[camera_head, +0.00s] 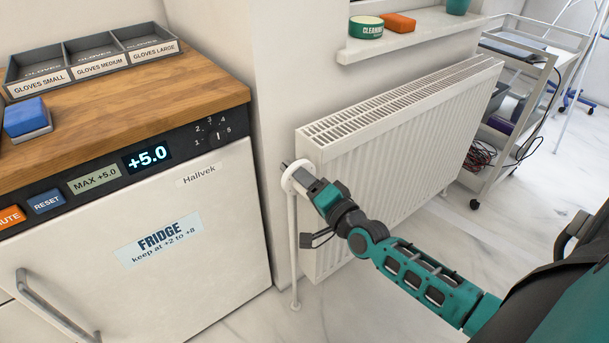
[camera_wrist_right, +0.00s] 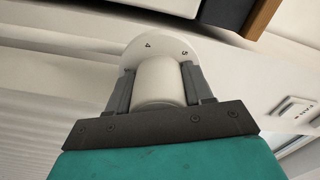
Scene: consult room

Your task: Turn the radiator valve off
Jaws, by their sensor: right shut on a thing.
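The white radiator (camera_head: 400,140) stands against the wall right of the fridge. Its round white valve (camera_head: 292,177) is at the left end, above a thin vertical pipe. My right gripper (camera_head: 299,178) is shut on the valve. In the right wrist view, the two grey fingers of my right gripper (camera_wrist_right: 158,88) press on either side of the white valve knob (camera_wrist_right: 157,78). The numbers 4 and 5 show on the wider collar behind the knob. The rest of the scale is hidden or out of view. My left gripper is not in view.
The white fridge (camera_head: 120,240) with a wooden top stands close left of the valve. A windowsill (camera_head: 400,40) with a green tin and an orange block is above the radiator. A trolley (camera_head: 510,120) stands at the right. The floor before the radiator is clear.

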